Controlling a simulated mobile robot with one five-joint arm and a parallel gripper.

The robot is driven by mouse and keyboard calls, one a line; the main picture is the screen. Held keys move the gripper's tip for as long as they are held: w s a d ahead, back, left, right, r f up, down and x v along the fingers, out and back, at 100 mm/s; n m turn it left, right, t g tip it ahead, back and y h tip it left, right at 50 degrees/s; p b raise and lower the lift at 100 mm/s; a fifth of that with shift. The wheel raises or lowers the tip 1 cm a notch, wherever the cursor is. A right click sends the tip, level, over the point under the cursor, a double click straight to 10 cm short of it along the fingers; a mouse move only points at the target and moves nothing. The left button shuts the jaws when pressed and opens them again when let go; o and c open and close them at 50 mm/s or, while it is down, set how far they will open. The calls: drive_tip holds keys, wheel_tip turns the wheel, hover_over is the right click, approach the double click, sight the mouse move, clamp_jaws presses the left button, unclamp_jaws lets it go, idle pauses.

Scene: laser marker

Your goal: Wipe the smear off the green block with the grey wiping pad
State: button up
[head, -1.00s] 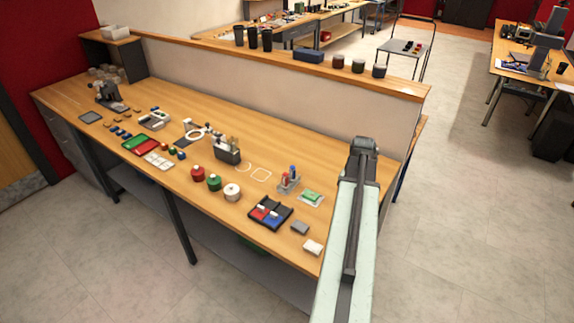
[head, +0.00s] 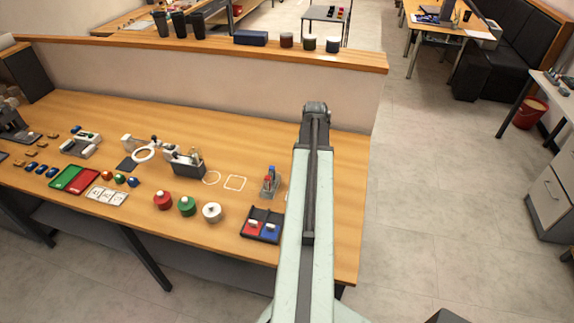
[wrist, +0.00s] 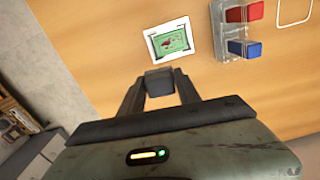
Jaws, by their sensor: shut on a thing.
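In the wrist view my gripper (wrist: 160,92) is shut on a dark grey block-like thing, which looks like the grey wiping pad (wrist: 159,80). The green block (wrist: 172,39) lies ahead of it on a white-edged holder (wrist: 153,50), with a dark red smear on its top. In the picture the pad is just below the holder; I cannot tell its height over the bench.
A clear stand with a red and a blue marker (wrist: 235,30) is close right of the green block. In the head view a dark tray with red and blue parts (head: 262,226) and a white round pot (head: 211,212) stand left of my arm. Bare wood (head: 345,215) lies right.

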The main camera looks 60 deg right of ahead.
drive_tip(key=shift+w+a, duration=0.15)
drive_tip(key=shift+w, duration=0.35)
